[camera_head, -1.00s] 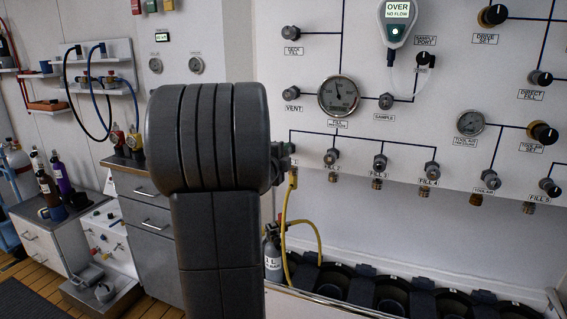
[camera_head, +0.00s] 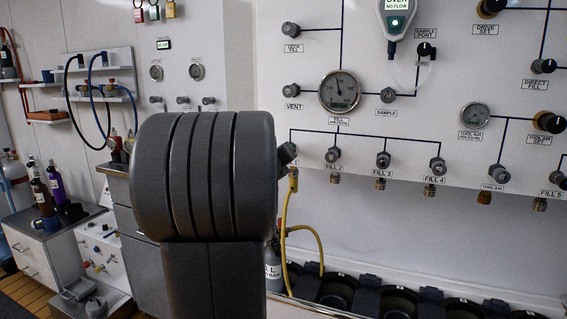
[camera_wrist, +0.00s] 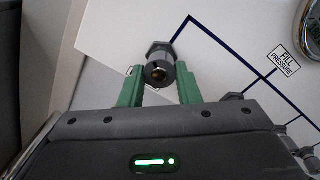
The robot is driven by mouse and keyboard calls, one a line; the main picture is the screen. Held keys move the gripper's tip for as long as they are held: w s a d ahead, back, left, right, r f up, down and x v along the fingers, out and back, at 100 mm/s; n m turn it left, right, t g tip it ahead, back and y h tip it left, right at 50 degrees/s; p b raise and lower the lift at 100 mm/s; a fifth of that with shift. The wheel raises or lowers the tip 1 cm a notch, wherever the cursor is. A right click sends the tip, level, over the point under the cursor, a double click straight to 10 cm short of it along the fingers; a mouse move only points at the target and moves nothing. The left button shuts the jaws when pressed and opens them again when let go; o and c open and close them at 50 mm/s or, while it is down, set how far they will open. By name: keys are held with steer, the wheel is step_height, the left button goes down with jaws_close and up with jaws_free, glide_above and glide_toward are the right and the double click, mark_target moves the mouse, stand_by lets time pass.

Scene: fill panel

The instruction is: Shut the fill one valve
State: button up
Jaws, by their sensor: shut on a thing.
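The fill one valve is a dark grey hexagonal knob on the white panel (camera_head: 460,120), at the left end of the row of fill valves. In the wrist view the fill one valve (camera_wrist: 158,52) sits between the green fingers of my gripper (camera_wrist: 159,82). The fingers are closed on it from both sides. In the head view only part of the valve (camera_head: 287,153) shows at the right edge of my arm, which hides the fingers. Which way the valve is turned I cannot tell.
To the right are the fill 2 valve (camera_head: 333,155), fill 3 valve (camera_head: 383,160) and fill 4 valve (camera_head: 438,166). A yellow hose (camera_head: 286,225) hangs below fill one. The fill pressure gauge (camera_head: 339,91) is above. Dark cylinder holders line the floor below the panel.

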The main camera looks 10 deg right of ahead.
steer(key=m+b, duration=0.2)
steer(key=m, duration=0.1)
steer(key=m+b, duration=0.2)
steer(key=m, duration=0.2)
steer(key=m+b, duration=0.3)
steer(key=shift+w+a+f, duration=0.1)
steer(key=shift+f, duration=0.15)
steer(key=shift+m, duration=0.4)
steer(key=o, duration=1)
steer(key=shift+c, duration=0.2)
steer(key=shift+r, duration=0.1)
steer(key=v, duration=1.3)
steer(key=shift+s+a+f, duration=0.25)
steer(key=shift+s+f, duration=0.05)
steer(key=shift+s, duration=0.05)
